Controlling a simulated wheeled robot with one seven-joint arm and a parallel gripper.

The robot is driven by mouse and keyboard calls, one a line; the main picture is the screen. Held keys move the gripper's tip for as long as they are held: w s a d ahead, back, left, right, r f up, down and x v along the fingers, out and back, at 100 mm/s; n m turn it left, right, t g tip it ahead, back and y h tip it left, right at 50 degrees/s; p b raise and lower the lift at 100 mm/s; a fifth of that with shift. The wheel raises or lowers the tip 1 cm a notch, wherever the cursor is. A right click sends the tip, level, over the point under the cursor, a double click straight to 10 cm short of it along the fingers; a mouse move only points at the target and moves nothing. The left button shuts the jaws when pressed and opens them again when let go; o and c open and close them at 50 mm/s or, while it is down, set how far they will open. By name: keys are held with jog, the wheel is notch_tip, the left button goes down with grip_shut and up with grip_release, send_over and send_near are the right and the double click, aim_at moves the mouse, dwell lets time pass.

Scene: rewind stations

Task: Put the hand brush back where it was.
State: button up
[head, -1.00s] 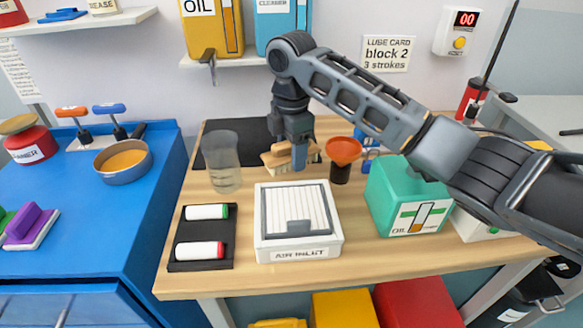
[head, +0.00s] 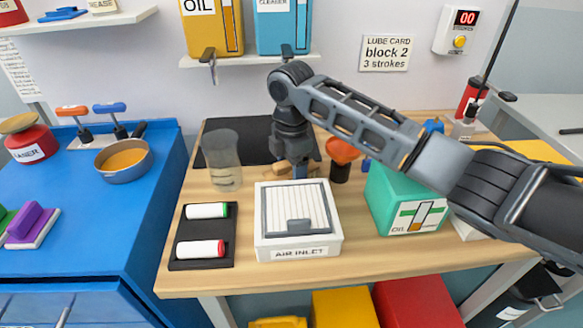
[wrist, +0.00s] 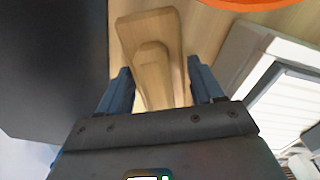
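The hand brush, a pale wooden block with a raised stepped top, shows in the wrist view (wrist: 155,60). In the head view the brush (head: 281,169) is low at the back of the wooden workbench, partly hidden behind my gripper (head: 300,172). It is by the front edge of a dark mat (head: 253,135). I cannot tell whether its underside touches the bench.
A clear beaker (head: 222,165) stands left of the brush, an orange funnel (head: 342,150) on a dark container right of it. The white air inlet box (head: 262,225) is in front. A green oil container (head: 385,200) stands right. The mat looks bare.

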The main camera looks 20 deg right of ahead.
jog(key=shift+o, duration=1.4)
jog(key=shift+r, duration=0.1)
notch_tip(320, 180, up, 12)
jog(key=shift+r+b, duration=0.15)
jog(key=shift+b, duration=0.2)
